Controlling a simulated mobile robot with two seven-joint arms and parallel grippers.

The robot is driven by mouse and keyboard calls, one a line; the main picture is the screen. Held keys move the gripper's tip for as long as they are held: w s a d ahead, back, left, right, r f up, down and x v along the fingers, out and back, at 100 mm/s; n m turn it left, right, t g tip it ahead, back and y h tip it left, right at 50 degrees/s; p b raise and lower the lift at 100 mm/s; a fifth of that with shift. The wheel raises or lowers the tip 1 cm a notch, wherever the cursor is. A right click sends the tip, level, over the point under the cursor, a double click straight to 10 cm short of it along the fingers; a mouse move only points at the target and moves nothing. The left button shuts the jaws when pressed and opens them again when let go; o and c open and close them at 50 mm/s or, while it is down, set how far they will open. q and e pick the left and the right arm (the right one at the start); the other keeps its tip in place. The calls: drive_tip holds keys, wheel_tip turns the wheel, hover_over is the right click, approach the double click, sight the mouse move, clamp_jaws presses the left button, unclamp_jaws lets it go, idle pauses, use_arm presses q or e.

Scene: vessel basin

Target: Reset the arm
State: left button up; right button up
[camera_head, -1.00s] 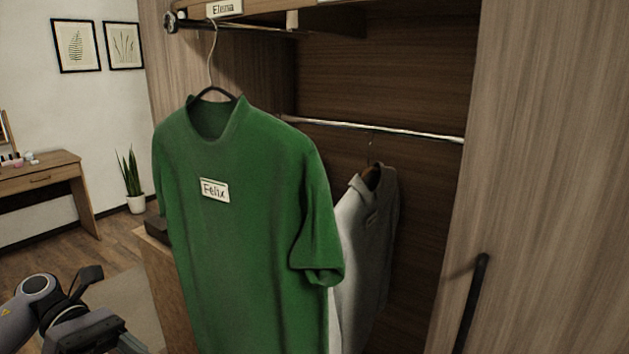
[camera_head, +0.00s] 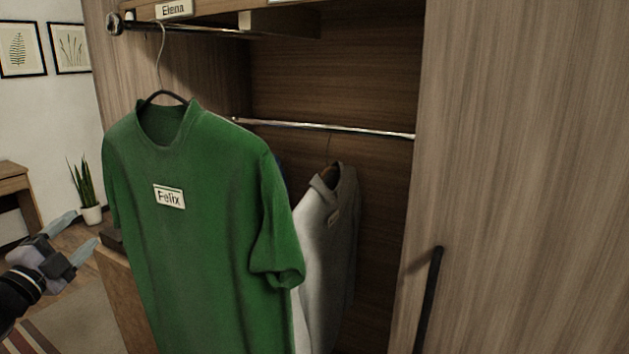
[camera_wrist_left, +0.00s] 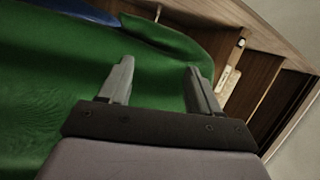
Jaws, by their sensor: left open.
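My left gripper (camera_head: 80,238) is at the lower left of the head view, to the left of the green shirt. Its two fingers are apart and nothing is between them. The fingers also show in the left wrist view (camera_wrist_left: 160,82), with the green shirt (camera_wrist_left: 50,90) filling the space beyond them. The green shirt (camera_head: 210,240) hangs on a hanger (camera_head: 161,60) from the upper rod (camera_head: 190,28) and carries a label reading "Felix" (camera_head: 169,196). My right gripper is not in view.
A grey-white garment (camera_head: 328,240) hangs from a lower rod (camera_head: 330,127) inside the wooden wardrobe. A closed door with a black handle (camera_head: 429,300) is at the right. An "Elena" label (camera_head: 173,9) is above the upper rod. A potted plant (camera_head: 86,190) stands at the left.

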use_arm(q)
drive_tip(key=a+f+n+g+y, duration=0.45)
drive_tip(key=a+n+y, duration=0.2)
drive_tip(key=n, duration=0.25)
drive_tip(key=s+d+f+g+h, duration=0.1)
drive_tip(key=s+d+f+h, duration=0.15)
drive_tip(key=d+f, duration=0.6)
drive_tip(key=s+d+f+g+h, duration=0.1)
drive_tip(key=s+d+f, duration=0.4)
drive_tip(key=f, duration=0.6)
drive_tip(key=s+d+f+n+g+h, duration=0.1)
drive_tip(key=s+d+f, duration=0.4)
drive_tip(key=s+d, duration=0.5)
drive_tip(key=s+d+f+n+g+h, duration=0.2)
drive_tip(key=s+d+f, duration=0.4)
drive_tip(key=s+d, duration=0.4)
drive_tip(key=d+n+h, duration=0.1)
drive_tip(key=d, duration=0.2)
drive_tip(key=shift+d+f, duration=0.2)
drive_tip(key=shift+d, duration=0.05)
